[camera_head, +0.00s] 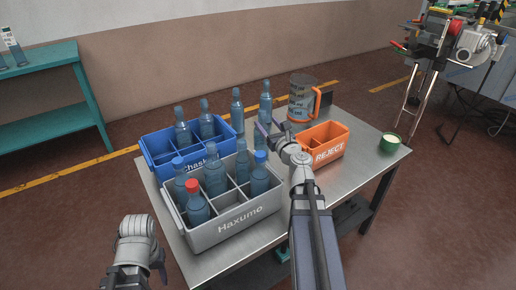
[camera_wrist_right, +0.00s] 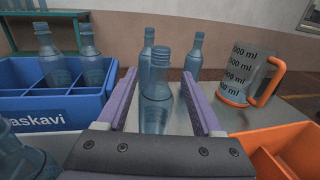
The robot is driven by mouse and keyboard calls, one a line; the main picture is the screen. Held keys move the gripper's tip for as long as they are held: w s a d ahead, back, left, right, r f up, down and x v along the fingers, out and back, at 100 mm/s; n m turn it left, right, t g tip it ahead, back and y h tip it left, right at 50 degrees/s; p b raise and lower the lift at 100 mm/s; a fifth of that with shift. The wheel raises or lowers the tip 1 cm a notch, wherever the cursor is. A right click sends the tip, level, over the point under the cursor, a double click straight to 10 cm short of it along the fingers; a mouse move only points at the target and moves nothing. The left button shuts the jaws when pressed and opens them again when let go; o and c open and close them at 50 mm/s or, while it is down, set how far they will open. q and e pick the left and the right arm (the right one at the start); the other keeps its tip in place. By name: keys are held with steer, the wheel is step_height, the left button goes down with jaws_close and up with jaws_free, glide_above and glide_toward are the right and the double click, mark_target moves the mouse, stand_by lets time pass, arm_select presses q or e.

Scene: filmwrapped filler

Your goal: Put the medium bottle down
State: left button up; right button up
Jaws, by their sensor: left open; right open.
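A clear blue bottle (camera_wrist_right: 157,80) with an open, uncapped neck stands upright between the fingers of my right gripper in the right wrist view. My right gripper (camera_wrist_right: 160,108) is open, with a finger on each side of the bottle and visible gaps beside it. Its base looks to be at table level, but contact is partly hidden. In the head view my right gripper (camera_head: 268,132) is over the table behind the grey crate, and this bottle is hard to single out there. My left gripper (camera_head: 140,272) is open and empty, low at the left front, away from the table.
The metal table (camera_head: 358,150) holds a blue crate (camera_head: 160,150), a grey Haxumo crate (camera_head: 240,220) with several bottles, an orange REJECT box (camera_head: 328,153) and a measuring jug (camera_head: 300,100). Two more bottles (camera_head: 237,108) (camera_head: 265,98) stand behind.

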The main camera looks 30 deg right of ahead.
mark_target(259, 115)
steer(key=shift+w+d, duration=0.1)
steer(key=shift+w, duration=0.25)
steer(key=w, duration=0.7)
steer(key=shift+d+f, duration=0.2)
steer(key=shift+d, duration=0.15)
jaws_close()
stand_by(1.1)
